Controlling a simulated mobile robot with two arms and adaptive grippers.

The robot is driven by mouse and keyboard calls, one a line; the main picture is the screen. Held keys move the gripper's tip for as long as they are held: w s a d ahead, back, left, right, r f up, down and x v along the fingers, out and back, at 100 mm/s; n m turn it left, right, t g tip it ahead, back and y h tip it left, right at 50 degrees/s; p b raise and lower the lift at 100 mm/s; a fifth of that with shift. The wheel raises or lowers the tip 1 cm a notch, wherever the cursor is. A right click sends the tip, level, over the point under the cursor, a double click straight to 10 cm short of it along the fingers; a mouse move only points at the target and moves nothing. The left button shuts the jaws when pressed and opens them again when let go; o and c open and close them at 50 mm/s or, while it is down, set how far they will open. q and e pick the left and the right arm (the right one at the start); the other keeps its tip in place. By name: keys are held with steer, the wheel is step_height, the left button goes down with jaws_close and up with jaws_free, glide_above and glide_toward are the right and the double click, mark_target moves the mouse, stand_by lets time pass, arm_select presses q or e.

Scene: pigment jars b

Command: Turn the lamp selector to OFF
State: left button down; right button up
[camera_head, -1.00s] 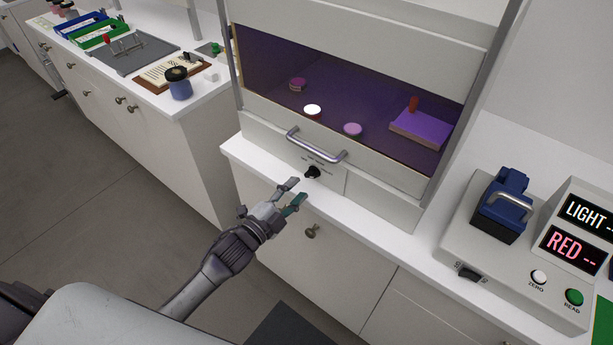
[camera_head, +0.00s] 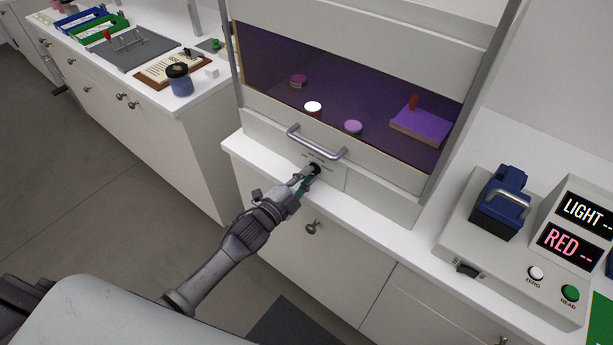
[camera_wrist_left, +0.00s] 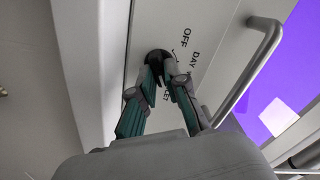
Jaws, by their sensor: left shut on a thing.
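The lamp selector is a small black knob (camera_head: 315,168) on the white front panel below the cabinet's bar handle. It also shows in the left wrist view (camera_wrist_left: 157,56), partly hidden by my fingers. The labels OFF and DAY (camera_wrist_left: 187,45) are readable beside it, and a further label is partly covered. My left gripper (camera_head: 308,174) is shut on the knob, its fingertips at either side of it, as the left wrist view also shows (camera_wrist_left: 160,72). Which label the knob points to is hidden. My right gripper is not in view.
The bar handle (camera_head: 316,143) is just above the knob. Behind the violet-lit window stand small round jars (camera_head: 353,127) and a block (camera_head: 420,126). The white counter edge (camera_head: 376,224) runs below. A meter with displays (camera_head: 570,240) is at the right.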

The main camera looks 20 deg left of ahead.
arm_select(q)
steer(key=shift+n, duration=0.4)
steer(key=n+p, duration=0.1)
steer(key=n, duration=0.3)
steer(key=shift+n, duration=0.4)
steer(key=n, duration=0.3)
steer(key=shift+n, duration=0.4)
steer(key=n, duration=0.2)
steer(key=shift+a+n, duration=0.1)
steer(key=shift+n, duration=0.2)
steer(key=n, duration=0.5)
steer(key=shift+f+b, duration=0.1)
steer(key=shift+b, duration=0.3)
steer(key=n+b, duration=0.1)
steer(key=n, duration=0.5)
steer(key=shift+a+n+b, duration=0.1)
steer(key=shift+n+b, duration=0.3)
steer(key=c, duration=1.2)
jaws_free()
steer(key=shift+w, duration=0.1)
